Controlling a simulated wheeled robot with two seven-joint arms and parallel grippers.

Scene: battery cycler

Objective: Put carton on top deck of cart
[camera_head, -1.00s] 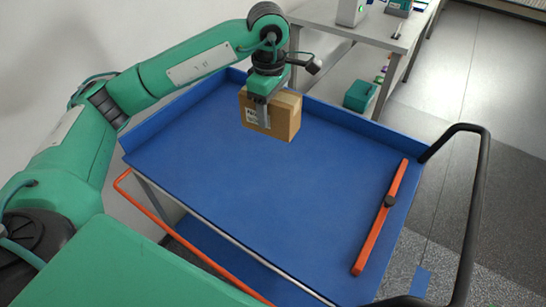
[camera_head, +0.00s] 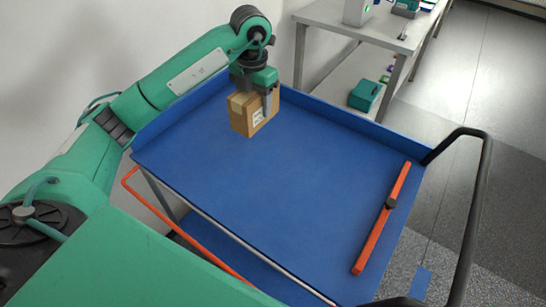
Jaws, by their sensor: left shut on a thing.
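A brown cardboard carton (camera_head: 243,119) with a white label is at the far left part of the blue top deck (camera_head: 270,185) of the cart. My left gripper (camera_head: 262,103) points down over the carton and is shut on it, with one finger visible against the labelled side. The carton looks upright. I cannot tell for sure whether its bottom touches the deck or hangs just above it. My right gripper is not in view.
A black handle (camera_head: 482,190) rises at the cart's right end. A grey table (camera_head: 370,25) stands behind, with a teal box (camera_head: 365,95) below. The deck's middle is clear.

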